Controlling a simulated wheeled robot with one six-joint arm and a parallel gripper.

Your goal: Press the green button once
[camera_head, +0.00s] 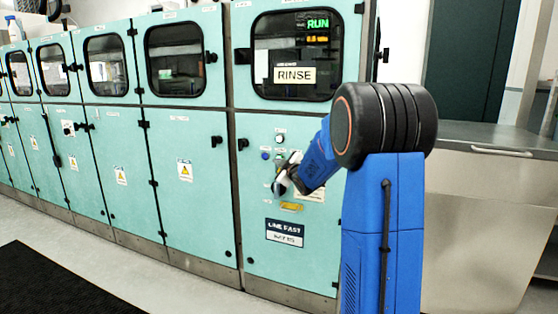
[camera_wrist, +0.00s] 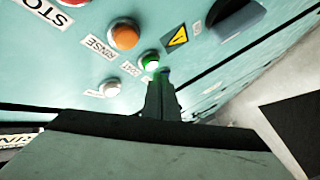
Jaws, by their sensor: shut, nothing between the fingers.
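The green button (camera_wrist: 151,62) glows on the teal panel in the wrist view, beside a small label that is hard to read. My gripper (camera_wrist: 160,80) is shut and empty, its dark fingertips right at the lower edge of the green button. I cannot tell whether they touch it. In the head view my gripper (camera_head: 279,187) is up against the lower panel of the cabinet under the RINSE window. The green button cannot be made out there, with my gripper and arm in front of that part of the panel.
An orange button (camera_wrist: 124,36) labelled RINSE and a white button (camera_wrist: 110,88) sit close to the green one. A red button (camera_wrist: 74,2) marked STOP is at the top edge. A yellow warning label (camera_wrist: 177,39) is on the right. The display (camera_head: 317,24) reads RUN in green.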

